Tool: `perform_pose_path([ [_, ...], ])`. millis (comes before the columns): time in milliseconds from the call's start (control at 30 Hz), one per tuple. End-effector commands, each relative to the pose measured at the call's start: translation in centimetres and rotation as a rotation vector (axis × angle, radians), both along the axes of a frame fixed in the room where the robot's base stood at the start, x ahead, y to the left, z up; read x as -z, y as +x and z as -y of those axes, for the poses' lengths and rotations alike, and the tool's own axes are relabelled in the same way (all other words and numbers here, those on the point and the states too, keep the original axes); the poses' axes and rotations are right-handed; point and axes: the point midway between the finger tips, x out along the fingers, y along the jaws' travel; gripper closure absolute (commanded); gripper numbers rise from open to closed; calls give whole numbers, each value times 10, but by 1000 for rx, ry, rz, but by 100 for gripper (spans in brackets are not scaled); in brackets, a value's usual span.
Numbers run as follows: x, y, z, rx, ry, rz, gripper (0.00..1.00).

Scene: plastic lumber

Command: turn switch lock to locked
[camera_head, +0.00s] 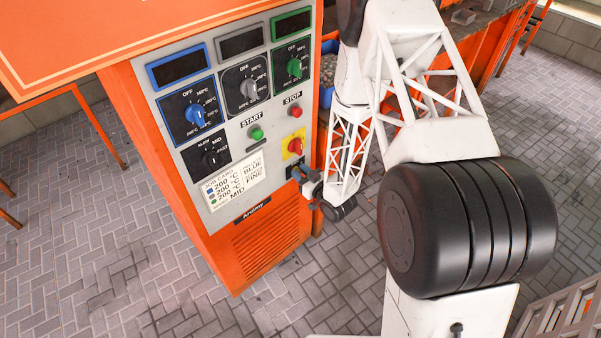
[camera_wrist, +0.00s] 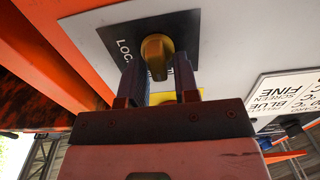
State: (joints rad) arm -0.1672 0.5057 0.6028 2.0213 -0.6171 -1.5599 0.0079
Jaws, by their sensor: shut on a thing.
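The switch lock's gold knob (camera_wrist: 155,50) sits on a black plate (camera_wrist: 185,28) in the wrist view. Lettering starting "LOC" shows on the plate's left; the rest is hidden. My gripper (camera_wrist: 158,72) has one finger on each side of the knob's protruding grip and is closed on it. In the head view my gripper (camera_head: 308,182) is at the low right of the control panel, where it covers most of the lock's black plate (camera_head: 293,172). The knob's exact angle is hard to read.
The orange cabinet's grey panel (camera_head: 228,137) carries several dials and screens. A red button on a yellow plate (camera_head: 293,146) is just above the lock. A white settings card (camera_head: 234,181) is to its left. Brick paving (camera_head: 100,240) is clear at left.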

Motion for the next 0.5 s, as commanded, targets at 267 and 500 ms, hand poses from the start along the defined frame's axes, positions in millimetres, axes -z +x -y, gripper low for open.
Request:
perform_pose_path([
  [267,-1,2,-2,-2,5,-1,95],
  [500,-1,3,-1,-3,47,-41,95],
])
